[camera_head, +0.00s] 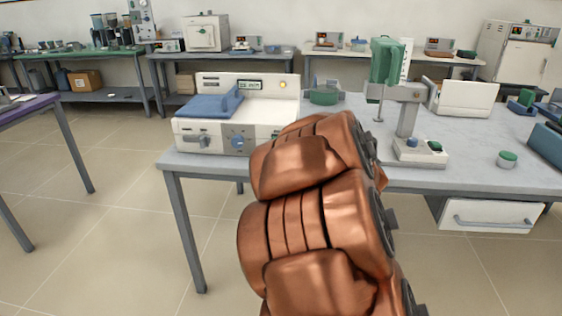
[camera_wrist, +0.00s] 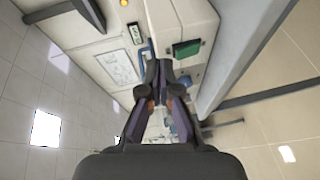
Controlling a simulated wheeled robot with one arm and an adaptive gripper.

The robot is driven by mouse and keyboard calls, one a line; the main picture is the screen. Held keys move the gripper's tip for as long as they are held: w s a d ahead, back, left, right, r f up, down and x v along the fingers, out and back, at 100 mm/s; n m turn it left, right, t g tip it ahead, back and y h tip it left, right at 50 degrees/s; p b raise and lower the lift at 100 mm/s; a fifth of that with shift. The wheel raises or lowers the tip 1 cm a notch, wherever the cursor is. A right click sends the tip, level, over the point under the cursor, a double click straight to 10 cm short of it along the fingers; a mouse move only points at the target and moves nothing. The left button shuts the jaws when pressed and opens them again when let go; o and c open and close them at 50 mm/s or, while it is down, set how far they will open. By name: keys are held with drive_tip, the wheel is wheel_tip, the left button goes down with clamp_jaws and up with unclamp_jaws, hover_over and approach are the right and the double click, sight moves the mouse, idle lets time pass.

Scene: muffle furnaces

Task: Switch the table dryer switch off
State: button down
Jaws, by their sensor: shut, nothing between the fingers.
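The table dryer (camera_head: 265,112) is a white box at the left end of the grey table, with a display, a yellow lamp and a blue knob (camera_head: 237,143). Its right front is hidden behind my copper arm in the head view. In the wrist view, a green rectangular switch (camera_wrist: 187,49) shows on a white face, and the dryer display (camera_wrist: 136,33) is to its left. My gripper (camera_wrist: 157,68) is shut and empty, its fingertips just below and left of the green switch. Contact and the switch's position cannot be told. The head view does not show my fingertips.
A green-topped stand (camera_head: 408,110) with a white base is right of my arm. A green-capped jar (camera_head: 507,159) and a white box (camera_head: 465,98) are farther right. A drawer (camera_head: 490,214) hangs under the table. The floor to the left is clear.

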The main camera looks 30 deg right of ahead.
drive_tip(key=a+f+n+t+y+b, duration=0.3)
drive_tip(key=f+n+y+b, duration=0.3)
drive_tip(key=f+n+y, duration=0.1)
drive_tip(key=shift+s+f+t, duration=0.3)
drive_tip(key=shift+s+f, duration=0.05)
drive_tip(key=shift+a, duration=0.1)
drive_tip(key=w, duration=0.3)
drive_tip(key=w+r+b, duration=0.1)
drive_tip(key=w, duration=0.7)
drive_tip(key=shift+r+b, duration=0.15)
drive_tip(key=shift+b, duration=0.25)
drive_tip(key=shift+w+d+r, duration=0.15)
drive_tip(key=shift+w+d, duration=0.8)
drive_tip(key=shift+w, duration=0.05)
